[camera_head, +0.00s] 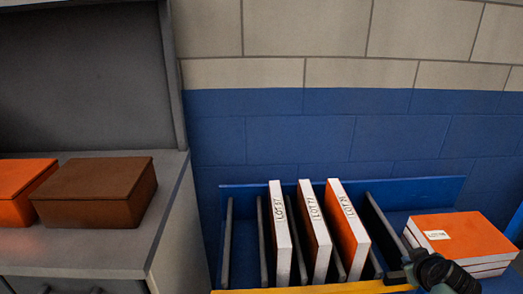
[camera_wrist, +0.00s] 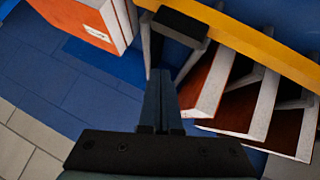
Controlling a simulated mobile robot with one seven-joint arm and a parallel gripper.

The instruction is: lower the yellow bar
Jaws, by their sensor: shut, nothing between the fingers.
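The yellow bar (camera_head: 318,289) runs along the front of the blue rack at the bottom of the head view. In the wrist view the yellow bar (camera_wrist: 262,50) crosses the upper right on a slant. My gripper (camera_wrist: 163,75) is shut and empty, its fingertips pointing toward a black block (camera_wrist: 180,28) on a grey divider near the bar. I cannot tell whether the fingertips touch anything there. In the head view my gripper (camera_head: 398,279) is at the bar's right end, partly hidden by my dark wrist.
Three orange-and-white panels (camera_head: 312,222) stand upright between grey dividers in the blue rack (camera_head: 240,190). More panels (camera_head: 462,236) lie stacked at right. A grey cabinet (camera_head: 75,240) at left holds a brown box (camera_head: 95,190) and an orange box (camera_head: 22,182).

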